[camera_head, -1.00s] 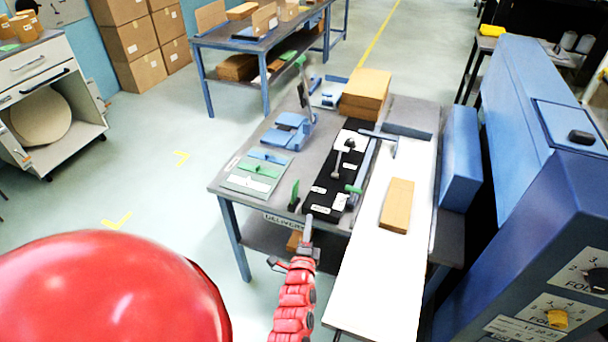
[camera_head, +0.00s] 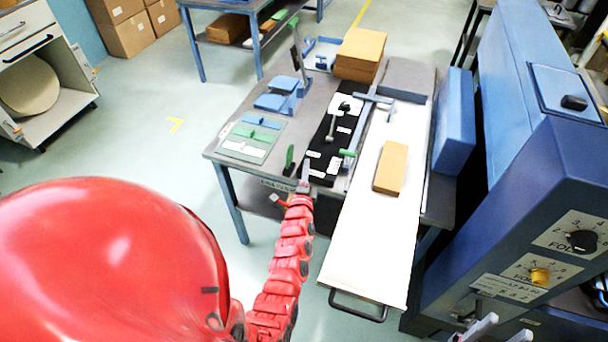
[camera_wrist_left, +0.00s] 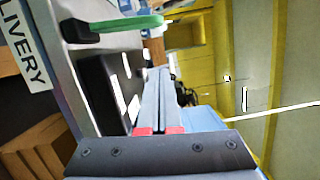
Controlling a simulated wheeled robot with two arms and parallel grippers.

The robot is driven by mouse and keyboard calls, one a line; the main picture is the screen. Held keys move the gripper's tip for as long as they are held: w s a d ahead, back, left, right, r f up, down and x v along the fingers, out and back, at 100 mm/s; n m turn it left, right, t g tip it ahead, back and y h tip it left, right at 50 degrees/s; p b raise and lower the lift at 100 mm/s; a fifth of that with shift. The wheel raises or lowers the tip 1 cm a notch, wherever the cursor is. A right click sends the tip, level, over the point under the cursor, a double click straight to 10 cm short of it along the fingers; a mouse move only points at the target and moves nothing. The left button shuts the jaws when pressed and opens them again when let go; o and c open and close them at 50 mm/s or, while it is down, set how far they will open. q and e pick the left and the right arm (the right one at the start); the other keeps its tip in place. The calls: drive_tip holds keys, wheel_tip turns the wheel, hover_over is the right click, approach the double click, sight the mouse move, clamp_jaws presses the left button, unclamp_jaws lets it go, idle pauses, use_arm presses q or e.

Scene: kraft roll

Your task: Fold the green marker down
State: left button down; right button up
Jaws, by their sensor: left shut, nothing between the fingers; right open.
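A green marker (camera_head: 289,157) stands upright on a small black base near the front edge of the table, above the delivery label. It also shows in the left wrist view as a green strip (camera_wrist_left: 127,23) sticking out from its dark base. My left gripper (camera_head: 304,174) is shut and empty, just right of the marker in the head view. In the left wrist view its closed fingertips (camera_wrist_left: 161,75) point close by the marker's free end; I cannot tell if they touch. My right gripper (camera_head: 492,331) is open and empty at the bottom edge, partly cut off.
A black mat (camera_head: 326,150) with a lever and white labels lies right of the marker. A green-ended handle (camera_head: 347,153) is beside it. A white board (camera_head: 372,225) carries a brown block (camera_head: 390,168). A grey-green mat (camera_head: 232,145) lies to the left. A blue machine (camera_head: 500,190) stands right.

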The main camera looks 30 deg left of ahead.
sight(290, 156)
use_arm(q)
drive_tip(key=x, duration=0.4)
drive_tip(key=shift+s+a+r+p, duration=0.1)
drive_tip(key=shift+s+a+p, duration=0.1)
drive_tip(key=shift+a+p, duration=0.1)
drive_tip(key=shift+s+a, duration=0.15)
drive_tip(key=shift+a, duration=0.3)
drive_tip(key=shift+s+a, duration=0.2)
drive_tip(key=shift+a, duration=0.3)
drive_tip(key=shift+s+a, duration=0.2)
drive_tip(key=shift+a, duration=0.4)
